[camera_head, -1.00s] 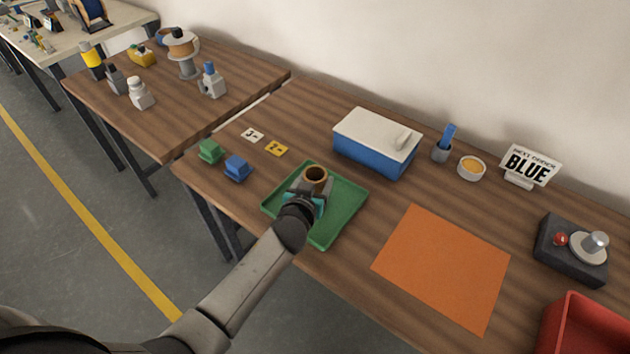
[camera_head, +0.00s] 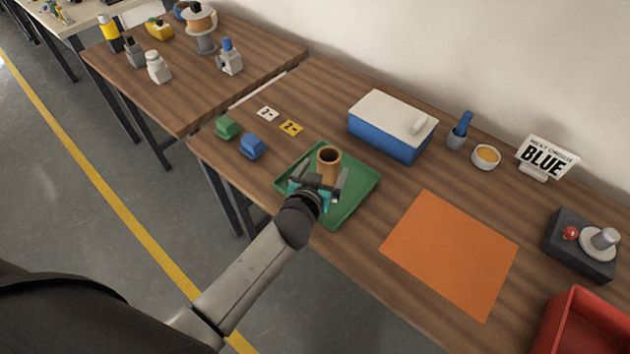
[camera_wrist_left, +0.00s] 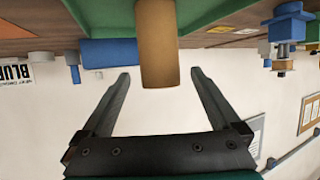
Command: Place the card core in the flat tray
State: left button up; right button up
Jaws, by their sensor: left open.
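The card core (camera_head: 329,164), a brown hollow tube, stands upright in the green flat tray (camera_head: 359,188). In the left wrist view, which is upside down, the card core (camera_wrist_left: 158,45) hangs from the top, with a strip of the tray (camera_wrist_left: 205,12) beside it. My left gripper (camera_head: 322,181) is open on the near side of the core. In the wrist view its two fingers (camera_wrist_left: 158,76) point toward the core with clear gaps, and nothing is held between them. My wrist hides part of the tray's near side. My right gripper is not in view.
A blue box with a white lid (camera_head: 389,130) stands behind the tray. An orange sheet (camera_head: 450,255) lies to the right. Green (camera_head: 227,128) and blue (camera_head: 251,147) blocks sit to the left. A red bin (camera_head: 575,325) is at the lower right.

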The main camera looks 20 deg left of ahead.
pick_arm(q)
jog(key=v, duration=0.7)
jog(key=shift+s+p, duration=0.2)
jog(key=shift+p, duration=0.15)
jog(key=shift+d+r, duration=0.1)
